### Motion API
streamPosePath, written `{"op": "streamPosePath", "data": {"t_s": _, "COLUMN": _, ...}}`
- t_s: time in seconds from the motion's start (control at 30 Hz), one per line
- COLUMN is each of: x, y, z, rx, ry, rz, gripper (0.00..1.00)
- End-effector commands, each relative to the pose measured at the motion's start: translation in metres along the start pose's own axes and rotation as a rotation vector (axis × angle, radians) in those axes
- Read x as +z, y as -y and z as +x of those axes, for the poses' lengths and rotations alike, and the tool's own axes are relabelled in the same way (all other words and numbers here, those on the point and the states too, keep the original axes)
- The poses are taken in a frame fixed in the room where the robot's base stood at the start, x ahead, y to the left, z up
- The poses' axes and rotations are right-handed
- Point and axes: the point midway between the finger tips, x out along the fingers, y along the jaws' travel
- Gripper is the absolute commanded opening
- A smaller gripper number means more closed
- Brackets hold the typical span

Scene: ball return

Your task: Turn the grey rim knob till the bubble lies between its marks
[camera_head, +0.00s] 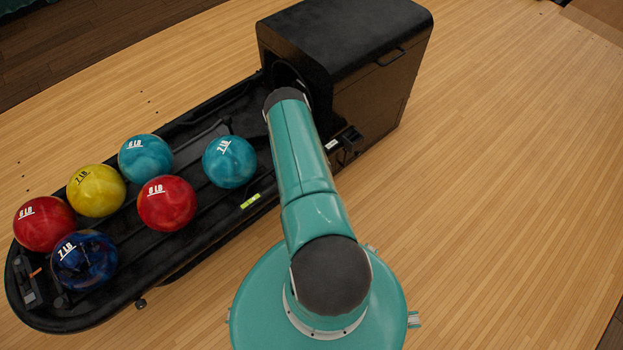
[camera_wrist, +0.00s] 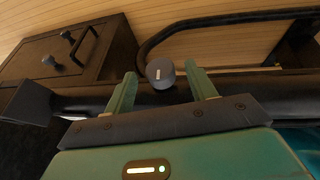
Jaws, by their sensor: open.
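The grey rim knob (camera_wrist: 160,72) is a short round cap with a small pale mark, at the black rim (camera_wrist: 255,88) in the wrist view. My gripper (camera_wrist: 161,69) is open. Its two green fingers stand one on each side of the knob, with a visible gap on both sides, and I see no grip on it. In the head view, my arm hides the gripper and the knob. A yellow-green level vial (camera_head: 250,201) lies on the near rim of the ball return in the head view. Its bubble and marks are too small to read.
Several bowling balls, including a red ball (camera_head: 167,203) and a teal ball (camera_head: 229,161), rest in the black tray (camera_head: 190,245). The black hood (camera_head: 345,50) stands at its far end. Wooden floor is clear at the right.

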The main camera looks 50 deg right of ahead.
Motion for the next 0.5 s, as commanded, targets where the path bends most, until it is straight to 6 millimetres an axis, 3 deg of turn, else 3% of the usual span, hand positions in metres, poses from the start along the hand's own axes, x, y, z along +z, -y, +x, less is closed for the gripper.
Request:
{"op": "streamPosePath", "data": {"t_s": 0.13, "x": 0.0003, "y": 0.0, "z": 0.0113, "rx": 0.0, "ry": 0.0, "rz": 0.001, "gripper": 0.56}}
{"op": "streamPosePath", "data": {"t_s": 0.4, "x": 0.0, "y": 0.0, "z": 0.0132, "rx": 0.0, "ry": 0.0, "rz": 0.001, "gripper": 0.56}}
{"op": "streamPosePath", "data": {"t_s": 0.43, "x": 0.0, "y": 0.0, "z": 0.0132, "rx": 0.0, "ry": 0.0, "rz": 0.001, "gripper": 0.54}}
{"op": "streamPosePath", "data": {"t_s": 0.5, "x": 0.0, "y": 0.0, "z": 0.0131, "rx": 0.0, "ry": 0.0, "rz": 0.001, "gripper": 0.4}}
